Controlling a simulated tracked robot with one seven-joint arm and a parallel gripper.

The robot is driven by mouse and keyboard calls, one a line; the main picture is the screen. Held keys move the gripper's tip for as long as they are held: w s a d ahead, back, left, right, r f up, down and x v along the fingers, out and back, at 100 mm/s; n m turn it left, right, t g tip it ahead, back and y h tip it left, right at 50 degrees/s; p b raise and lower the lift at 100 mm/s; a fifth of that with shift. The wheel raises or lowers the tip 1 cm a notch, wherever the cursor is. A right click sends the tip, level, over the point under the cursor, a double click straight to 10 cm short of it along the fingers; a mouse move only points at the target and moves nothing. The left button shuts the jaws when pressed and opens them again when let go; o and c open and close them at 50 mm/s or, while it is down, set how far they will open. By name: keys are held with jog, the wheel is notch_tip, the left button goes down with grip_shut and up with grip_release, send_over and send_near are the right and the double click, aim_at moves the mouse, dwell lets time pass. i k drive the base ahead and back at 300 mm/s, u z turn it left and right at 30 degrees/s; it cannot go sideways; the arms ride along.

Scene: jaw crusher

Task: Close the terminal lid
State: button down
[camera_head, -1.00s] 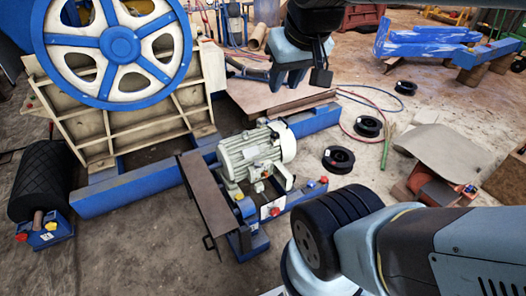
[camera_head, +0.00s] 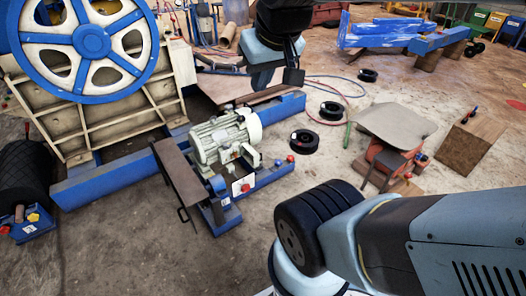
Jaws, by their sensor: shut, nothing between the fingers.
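The pale grey electric motor (camera_head: 222,138) stands on a blue base beside the crusher frame. A small terminal box (camera_head: 230,157) is on its near side. A light grey flap, probably the terminal lid (camera_head: 250,155), stands tilted at the box's right side; its exact angle is too small to tell. My gripper (camera_head: 290,76) hangs at the top centre, beyond and above the motor, well apart from the box. It is shut and empty; its fingers show only as small dark shapes.
A brown guard plate (camera_head: 180,184) stands left of the motor. The crusher's blue flywheel (camera_head: 92,42) rises at upper left. Black reels (camera_head: 304,141) and hoses lie on the floor to the right. My own arm fills the lower right. The floor in front of the motor is clear.

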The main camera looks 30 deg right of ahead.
aim_at(251, 156)
jog(key=u, duration=0.05)
jog(key=k, duration=0.55)
jog(key=z, duration=0.55)
jog(key=i, duration=1.05)
jog(key=z, duration=0.35)
jog(key=i, duration=0.9)
jog(key=u, duration=0.35)
